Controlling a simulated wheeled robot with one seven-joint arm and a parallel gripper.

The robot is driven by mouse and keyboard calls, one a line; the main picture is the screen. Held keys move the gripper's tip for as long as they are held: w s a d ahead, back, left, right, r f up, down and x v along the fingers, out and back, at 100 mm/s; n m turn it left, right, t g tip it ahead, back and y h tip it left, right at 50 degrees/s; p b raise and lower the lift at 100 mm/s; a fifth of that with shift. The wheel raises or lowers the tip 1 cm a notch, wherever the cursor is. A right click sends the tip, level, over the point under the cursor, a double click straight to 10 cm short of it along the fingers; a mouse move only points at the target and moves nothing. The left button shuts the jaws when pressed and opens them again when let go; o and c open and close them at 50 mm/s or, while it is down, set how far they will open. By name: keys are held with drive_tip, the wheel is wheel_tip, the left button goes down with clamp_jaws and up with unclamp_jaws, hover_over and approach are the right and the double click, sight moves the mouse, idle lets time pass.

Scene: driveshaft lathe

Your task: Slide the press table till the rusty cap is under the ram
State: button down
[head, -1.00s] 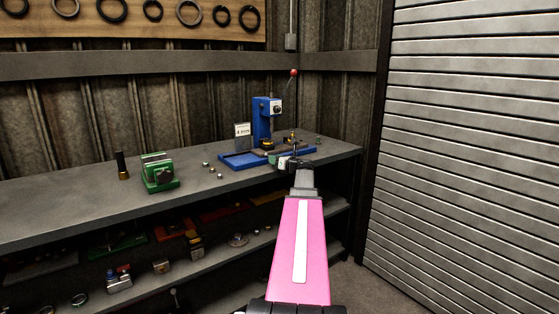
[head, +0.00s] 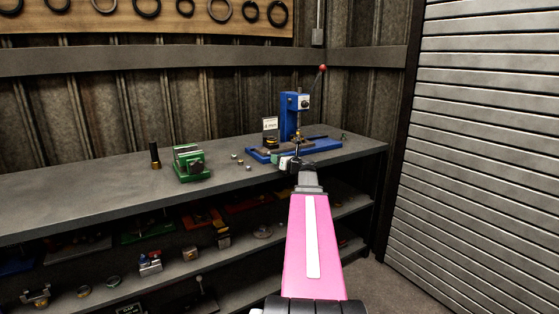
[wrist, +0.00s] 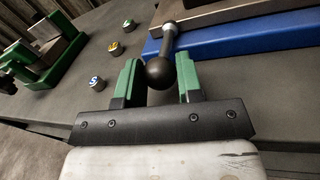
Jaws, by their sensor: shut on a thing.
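The blue press (head: 291,117) stands on the bench, with a blue base (head: 325,144) and a red-knobbed lever (head: 322,68). A small brassy-brown piece (head: 298,136) sits under the ram, and a dark and yellow piece (head: 271,141) sits to its left on the press table. They are too small to tell which is the rusty cap. My gripper (head: 289,161) is at the front of the press. In the wrist view, my gripper (wrist: 159,80) has its green fingers shut on the black ball handle (wrist: 160,73), whose rod runs toward the blue base.
A green vise (head: 189,163) and a dark cylinder with a brassy base (head: 155,156) stand left on the bench. Small round pieces (wrist: 116,48) lie between vise and press. A lower shelf (head: 110,290) holds several parts. The bench front left is clear.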

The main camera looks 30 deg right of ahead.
drive_tip(key=shift+s+a, duration=0.1)
drive_tip(key=shift+a, duration=0.15)
drive_tip(key=c, duration=0.8)
unclamp_jaws()
drive_tip(key=v, duration=1)
drive_tip(key=shift+s+d, duration=0.15)
drive_tip(key=shift+s, duration=0.15)
